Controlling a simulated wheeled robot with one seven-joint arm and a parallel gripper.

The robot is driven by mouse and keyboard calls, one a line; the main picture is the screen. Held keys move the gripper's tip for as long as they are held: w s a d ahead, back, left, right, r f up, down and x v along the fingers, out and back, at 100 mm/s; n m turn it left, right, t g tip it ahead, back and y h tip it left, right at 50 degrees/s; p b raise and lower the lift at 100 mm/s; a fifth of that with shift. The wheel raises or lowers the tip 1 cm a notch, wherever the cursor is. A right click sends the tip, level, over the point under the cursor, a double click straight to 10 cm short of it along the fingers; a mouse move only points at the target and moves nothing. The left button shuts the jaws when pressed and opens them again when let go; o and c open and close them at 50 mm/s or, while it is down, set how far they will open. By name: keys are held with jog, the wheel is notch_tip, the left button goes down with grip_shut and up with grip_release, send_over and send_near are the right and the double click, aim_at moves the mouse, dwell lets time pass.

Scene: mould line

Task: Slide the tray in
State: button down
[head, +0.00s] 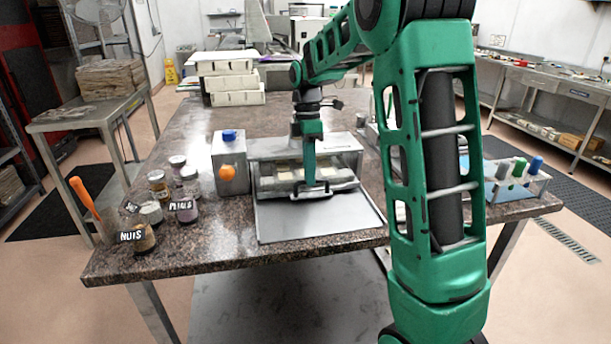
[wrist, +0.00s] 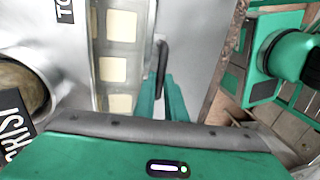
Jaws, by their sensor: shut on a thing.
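A grey metal tray (head: 275,184) holding several pale square pieces lies in the mouth of a box-like metal chamber (head: 262,146). The chamber's flat door (head: 312,219) is folded down in front of it on the counter. My gripper (head: 311,183) reaches down at the tray's front edge, right of its middle. In the wrist view, my green fingers (wrist: 163,98) are shut on the dark handle (wrist: 161,57) of the tray, whose pale squares (wrist: 117,62) lie to the left. The fingers partly hide the handle, and the chamber's top hides the tray's far end.
A grey box (head: 230,172) with a blue button and an orange knob stands left of the chamber. Labelled jars (head: 184,208) stand at the counter's left. White boxes (head: 228,82) are stacked behind.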

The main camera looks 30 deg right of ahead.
jog(key=c, duration=1.8)
grip_release()
jog(key=r, duration=0.3)
jog(key=w+r, duration=0.1)
jog(key=r, duration=0.3)
jog(key=w+r, duration=0.1)
jog(key=r, duration=0.2)
jog(key=shift+d+r, duration=0.25)
jog(key=shift+r, duration=0.05)
